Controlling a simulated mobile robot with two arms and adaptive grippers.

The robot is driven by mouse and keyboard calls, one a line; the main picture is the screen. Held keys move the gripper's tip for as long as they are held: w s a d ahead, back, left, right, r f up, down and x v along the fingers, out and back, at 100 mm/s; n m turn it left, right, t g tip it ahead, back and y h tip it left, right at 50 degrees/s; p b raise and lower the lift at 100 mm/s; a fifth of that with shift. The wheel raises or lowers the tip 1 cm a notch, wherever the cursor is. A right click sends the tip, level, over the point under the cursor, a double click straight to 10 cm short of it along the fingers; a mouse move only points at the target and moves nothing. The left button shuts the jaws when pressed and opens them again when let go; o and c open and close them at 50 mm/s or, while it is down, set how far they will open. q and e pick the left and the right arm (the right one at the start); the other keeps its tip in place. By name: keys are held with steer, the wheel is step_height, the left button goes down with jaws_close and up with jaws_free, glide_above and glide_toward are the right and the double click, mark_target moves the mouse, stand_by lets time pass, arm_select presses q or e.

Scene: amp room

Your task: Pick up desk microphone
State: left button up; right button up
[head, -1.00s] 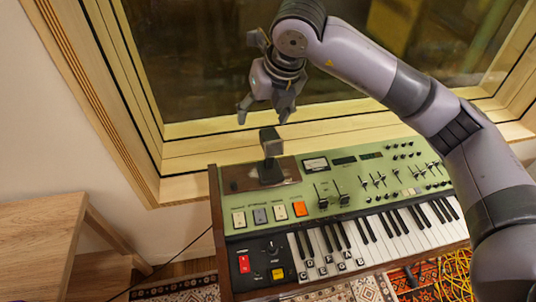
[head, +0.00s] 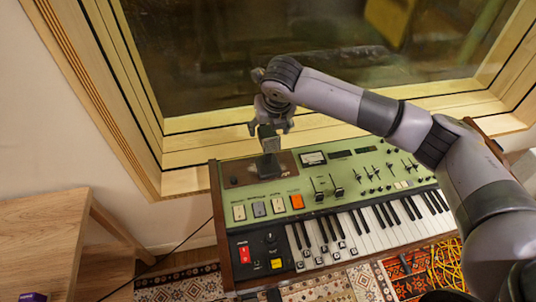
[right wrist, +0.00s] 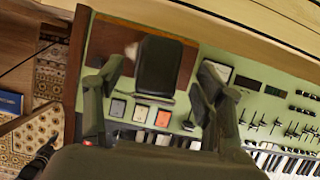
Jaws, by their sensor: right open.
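The desk microphone (head: 268,168) has a dark block-shaped head on a dark base. It stands upright on the brown panel at the left top of the green keyboard. In the right wrist view its head (right wrist: 160,62) shows from above, between the two fingers. My right gripper (head: 270,128) points down over it, its open fingers on either side of the upper part of the head. I cannot tell whether either finger touches it. The gripper partly hides the head in the head view. My left gripper is not in view.
The green keyboard (head: 290,182) has sliders and knobs to the right of the microphone. A wooden window frame (head: 210,145) rises close behind. A wooden table (head: 40,225) stands at left. Yellow cables (head: 447,262) lie at lower right.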

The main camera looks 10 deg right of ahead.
mark_target(268, 132)
steer(key=x, duration=0.1)
steer(key=p+x, duration=0.1)
steer(key=x, duration=0.1)
steer(key=shift+s+f+p, duration=0.25)
steer(key=shift+f+p, duration=0.05)
steer(key=shift+f, duration=0.1)
steer(key=shift+w+f, duration=0.2)
steer(key=shift+f, duration=0.15)
steer(key=shift+c, duration=0.2)
steer(key=c, duration=1.5)
jaws_close()
steer(key=shift+r, duration=0.15)
